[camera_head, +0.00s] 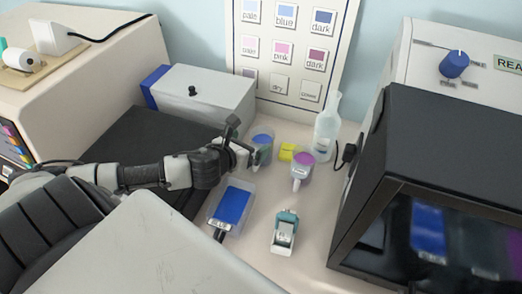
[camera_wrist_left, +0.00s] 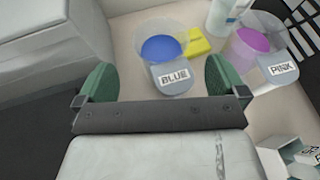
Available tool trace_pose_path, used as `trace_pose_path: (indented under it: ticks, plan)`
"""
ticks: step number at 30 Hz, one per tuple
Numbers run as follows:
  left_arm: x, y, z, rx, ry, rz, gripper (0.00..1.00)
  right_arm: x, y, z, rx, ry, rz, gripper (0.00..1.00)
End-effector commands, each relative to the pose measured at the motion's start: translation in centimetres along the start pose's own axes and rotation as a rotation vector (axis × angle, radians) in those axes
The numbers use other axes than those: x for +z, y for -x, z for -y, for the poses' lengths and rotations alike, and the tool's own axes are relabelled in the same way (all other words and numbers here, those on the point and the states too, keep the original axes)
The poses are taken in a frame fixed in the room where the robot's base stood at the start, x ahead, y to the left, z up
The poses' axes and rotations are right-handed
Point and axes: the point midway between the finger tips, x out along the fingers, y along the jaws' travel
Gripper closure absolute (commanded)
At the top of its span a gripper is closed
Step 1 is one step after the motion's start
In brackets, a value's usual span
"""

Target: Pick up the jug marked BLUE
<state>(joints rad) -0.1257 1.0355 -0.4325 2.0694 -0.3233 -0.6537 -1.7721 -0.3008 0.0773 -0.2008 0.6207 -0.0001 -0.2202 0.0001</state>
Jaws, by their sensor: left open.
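The jug marked BLUE (camera_wrist_left: 163,48) is a clear jug with blue liquid and a grey tab labelled BLUE. In the head view the jug (camera_head: 263,139) stands on the bench, partly hidden by my left gripper. My left gripper (camera_head: 243,146) is open at the near left side of the jug. In the left wrist view its green fingertips (camera_wrist_left: 160,78) lie either side of the labelled tab, with no visible grip on it. My right gripper is not in view.
The PINK jug (camera_head: 302,170) stands to the right, with a yellow block (camera_head: 287,151) between the jugs. A clear bottle (camera_head: 327,130) is behind. A dark-fronted machine (camera_head: 440,150) bounds the right.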

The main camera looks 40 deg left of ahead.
Motion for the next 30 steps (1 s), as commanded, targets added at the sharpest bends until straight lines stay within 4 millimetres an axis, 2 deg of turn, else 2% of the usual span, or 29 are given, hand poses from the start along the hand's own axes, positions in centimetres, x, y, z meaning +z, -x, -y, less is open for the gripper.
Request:
trace_pose_path:
  ticks: [4, 12, 22, 30]
  plan:
    - [0.1, -1.1, 0.0, 0.001, 0.002, 0.002, 0.00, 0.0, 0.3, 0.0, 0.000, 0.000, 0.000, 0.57]
    - [0.1, -4.7, 0.0, 0.000, 0.002, 0.002, 0.00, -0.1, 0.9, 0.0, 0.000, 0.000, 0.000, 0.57]
    - [0.0, -5.4, 0.1, -0.001, 0.000, 0.000, 0.00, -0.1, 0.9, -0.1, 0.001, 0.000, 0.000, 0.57]
    - [0.0, -5.4, 0.1, -0.001, 0.000, 0.000, 0.40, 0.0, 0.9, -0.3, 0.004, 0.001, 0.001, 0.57]
